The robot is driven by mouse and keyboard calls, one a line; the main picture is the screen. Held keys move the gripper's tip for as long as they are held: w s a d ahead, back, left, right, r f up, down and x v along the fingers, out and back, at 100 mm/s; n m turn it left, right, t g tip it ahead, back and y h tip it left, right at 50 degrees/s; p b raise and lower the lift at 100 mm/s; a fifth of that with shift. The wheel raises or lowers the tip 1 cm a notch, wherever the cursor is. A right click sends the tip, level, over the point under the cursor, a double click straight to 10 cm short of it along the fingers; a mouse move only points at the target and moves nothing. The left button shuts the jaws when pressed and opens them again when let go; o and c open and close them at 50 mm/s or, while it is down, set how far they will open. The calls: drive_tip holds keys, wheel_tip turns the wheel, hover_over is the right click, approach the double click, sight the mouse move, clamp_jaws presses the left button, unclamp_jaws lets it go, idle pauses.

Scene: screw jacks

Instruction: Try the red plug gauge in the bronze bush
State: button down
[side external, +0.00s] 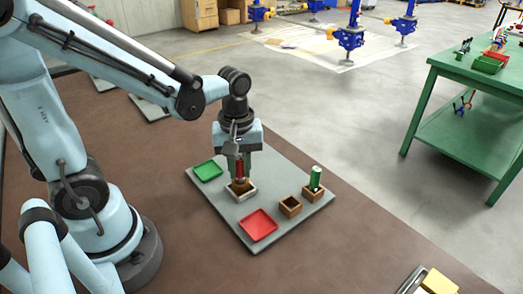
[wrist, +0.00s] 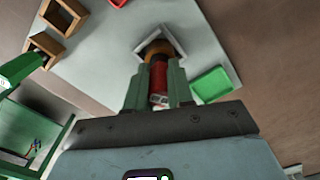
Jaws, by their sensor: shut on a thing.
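My gripper (side external: 240,172) is shut on the red plug gauge (side external: 239,167) and holds it upright. In the wrist view the red gauge (wrist: 158,77) shows between the two green fingers of my gripper (wrist: 157,88). The bronze bush (side external: 240,186) sits in a pale square holder (side external: 246,198) on the grey plate, directly below the gauge. It also shows in the wrist view (wrist: 157,48). The gauge's lower end is at the bush's top; I cannot tell whether it has entered the bore, which the gauge and fingers hide.
On the grey plate (side external: 280,173) lie a green tray (side external: 208,170) and a red tray (side external: 258,225). An empty wooden block (side external: 290,206) stands at the right. Beside it a green plug gauge (side external: 316,177) stands upright in another wooden block (side external: 312,194).

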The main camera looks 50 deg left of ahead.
sight(239, 159)
drive_tip(key=shift+f, duration=0.4)
idle(1.0)
drive_tip(key=shift+r, duration=0.1)
idle(0.8)
drive_tip(key=shift+r, duration=1.65)
drive_tip(key=shift+r, duration=0.15)
drive_tip(key=shift+r, duration=1.9)
drive_tip(key=shift+d, duration=0.1)
